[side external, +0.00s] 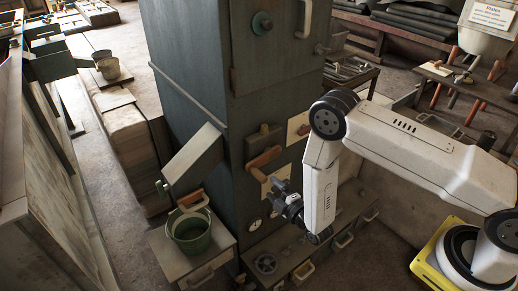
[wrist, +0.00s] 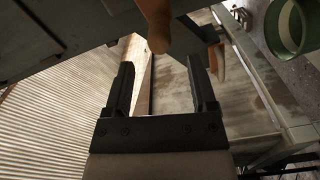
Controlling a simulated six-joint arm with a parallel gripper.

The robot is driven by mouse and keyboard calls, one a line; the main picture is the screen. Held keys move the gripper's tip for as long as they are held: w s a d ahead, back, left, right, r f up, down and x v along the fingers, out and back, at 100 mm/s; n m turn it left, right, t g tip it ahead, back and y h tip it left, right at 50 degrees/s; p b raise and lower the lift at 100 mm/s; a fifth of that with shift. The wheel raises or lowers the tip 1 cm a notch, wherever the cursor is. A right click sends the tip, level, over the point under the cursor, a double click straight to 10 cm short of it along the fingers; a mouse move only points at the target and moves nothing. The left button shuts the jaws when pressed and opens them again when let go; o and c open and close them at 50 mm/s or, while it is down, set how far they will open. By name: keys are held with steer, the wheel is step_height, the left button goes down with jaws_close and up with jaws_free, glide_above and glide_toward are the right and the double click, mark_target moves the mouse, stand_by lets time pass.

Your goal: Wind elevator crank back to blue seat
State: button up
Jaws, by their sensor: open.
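A crank with an orange-brown wooden handle (side external: 266,157) is on the front of the tall dark green cabinet (side external: 262,105), beside a pale plate. I take it for the elevator crank. In the wrist view a wooden handle (wrist: 155,22) hangs in at the top, just beyond the fingertips and roughly between their lines. My gripper (side external: 281,190) is just below and right of the crank in the side view. In the wrist view my gripper (wrist: 161,66) is open, with nothing between its fingers. I cannot make out a blue seat in either view.
A slanted grey chute (side external: 193,153) juts from the cabinet's left. Below it a green bucket (side external: 190,232) stands on a grey box (side external: 215,262), near another wooden handle (side external: 190,199). Drawers (side external: 340,240) line the cabinet's base. A tool shelf (side external: 349,72) is behind my arm.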

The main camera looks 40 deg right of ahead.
mark_target(259, 176)
stand_by(0.3)
steer(key=m, duration=0.6)
steer(key=shift+m, duration=0.4)
steer(key=m, duration=0.7)
steer(key=shift+s+m, duration=0.1)
steer(key=shift+m, duration=0.2)
steer(key=shift+w, duration=3.95)
jaws_close()
